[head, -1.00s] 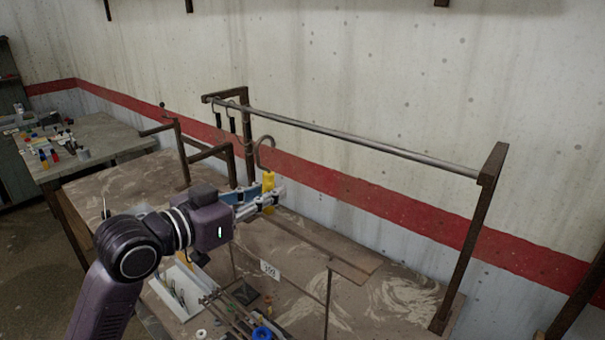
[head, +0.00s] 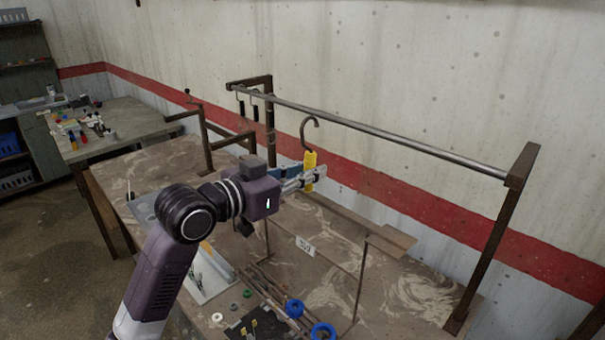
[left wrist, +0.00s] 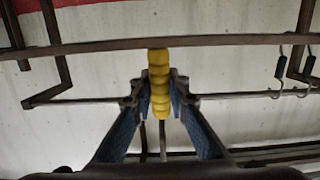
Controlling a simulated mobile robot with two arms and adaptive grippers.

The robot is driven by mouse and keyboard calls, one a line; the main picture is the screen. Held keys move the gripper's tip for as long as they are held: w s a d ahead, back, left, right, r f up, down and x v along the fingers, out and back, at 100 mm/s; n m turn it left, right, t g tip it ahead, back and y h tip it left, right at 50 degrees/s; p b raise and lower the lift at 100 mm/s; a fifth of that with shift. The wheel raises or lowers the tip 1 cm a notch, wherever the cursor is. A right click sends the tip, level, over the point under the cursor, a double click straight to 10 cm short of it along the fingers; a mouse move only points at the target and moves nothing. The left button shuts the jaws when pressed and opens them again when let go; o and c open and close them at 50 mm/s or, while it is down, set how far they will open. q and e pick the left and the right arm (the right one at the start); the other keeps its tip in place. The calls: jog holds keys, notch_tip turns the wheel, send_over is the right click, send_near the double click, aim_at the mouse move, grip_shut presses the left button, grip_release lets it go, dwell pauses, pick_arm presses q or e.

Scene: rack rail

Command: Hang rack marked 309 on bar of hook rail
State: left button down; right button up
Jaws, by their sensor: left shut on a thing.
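The rack has a dark curved hook (head: 309,130), a yellow grip (head: 309,178) and thin brown rods below. A white tag (head: 305,246) is on it, its number too small to read surely. My left gripper (head: 306,179) is shut on the yellow grip, which also shows between the fingers in the left wrist view (left wrist: 160,80). The hook rail's grey bar (head: 400,146) runs from back left to right; it crosses the wrist view too (left wrist: 235,96). In the head view the hook's top appears just below the bar; I cannot tell the depth gap. My right gripper is not in view.
Two small dark hooks (head: 254,104) hang at the bar's left end. A brown post (head: 490,250) holds its right end. The table below carries a white tray (head: 212,278), blue rings (head: 322,331) and rods. The bar's middle stretch is clear.

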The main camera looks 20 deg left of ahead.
pick_arm(q)
jog(key=r+x, duration=0.1)
jog(key=x, duration=0.5)
jog(key=shift+w+d, duration=0.2)
jog(key=shift+w, duration=0.15)
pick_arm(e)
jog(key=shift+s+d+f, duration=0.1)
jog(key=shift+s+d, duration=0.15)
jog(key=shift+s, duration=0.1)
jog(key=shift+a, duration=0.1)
pick_arm(q)
jog(key=shift+w+d+r+p, duration=0.15)
jog(key=shift+w+p, duration=0.15)
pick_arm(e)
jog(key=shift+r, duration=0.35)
pick_arm(q)
jog(key=shift+p+x, duration=0.3)
jog(key=shift+x, duration=1)
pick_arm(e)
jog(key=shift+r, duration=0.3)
pick_arm(q)
jog(key=shift+r, duration=0.2)
